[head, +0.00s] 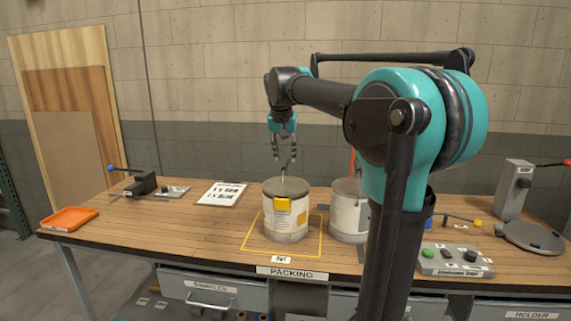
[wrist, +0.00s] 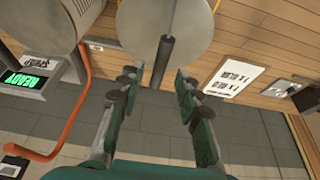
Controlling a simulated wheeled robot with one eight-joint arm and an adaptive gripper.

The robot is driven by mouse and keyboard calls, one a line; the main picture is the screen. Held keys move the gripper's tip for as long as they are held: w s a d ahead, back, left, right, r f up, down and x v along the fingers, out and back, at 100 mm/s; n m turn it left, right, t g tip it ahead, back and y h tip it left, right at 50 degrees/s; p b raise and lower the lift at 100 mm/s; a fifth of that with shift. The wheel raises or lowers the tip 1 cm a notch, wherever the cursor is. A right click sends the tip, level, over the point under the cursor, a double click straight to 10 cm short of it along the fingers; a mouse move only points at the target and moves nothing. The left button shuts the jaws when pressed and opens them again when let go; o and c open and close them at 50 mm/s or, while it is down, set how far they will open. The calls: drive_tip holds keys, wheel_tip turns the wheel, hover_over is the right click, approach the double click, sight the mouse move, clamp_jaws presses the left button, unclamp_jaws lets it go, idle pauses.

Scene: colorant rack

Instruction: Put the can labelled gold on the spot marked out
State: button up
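A white can (head: 285,228) with a grey lid and a gold-yellow label patch stands upright inside a yellow outlined square (head: 313,253) on the bench. Its label text is too small to read. In the wrist view its round lid (wrist: 195,28) fills the top, with a dark upright post (wrist: 163,57) on it. My gripper (head: 284,161) is just above this can, pointing down. In the wrist view my gripper (wrist: 157,80) has its fingers spread on either side of the post's upper end, with gaps on both sides. It holds nothing.
A second white can (head: 346,216) stands close on the right, partly hidden by my arm. A clipboard sheet (head: 222,193), an orange tray (head: 69,218) and a clamp-like tool (head: 142,185) lie left. A grey button box (head: 455,260) is at right. Bare bench lies front left.

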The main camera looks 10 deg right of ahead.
drive_tip(key=d+v, duration=0.1)
drive_tip(key=v, duration=0.6)
drive_tip(key=shift+a+r, duration=0.15)
drive_tip(key=shift+a, duration=0.4)
drive_tip(key=shift+s, duration=0.2)
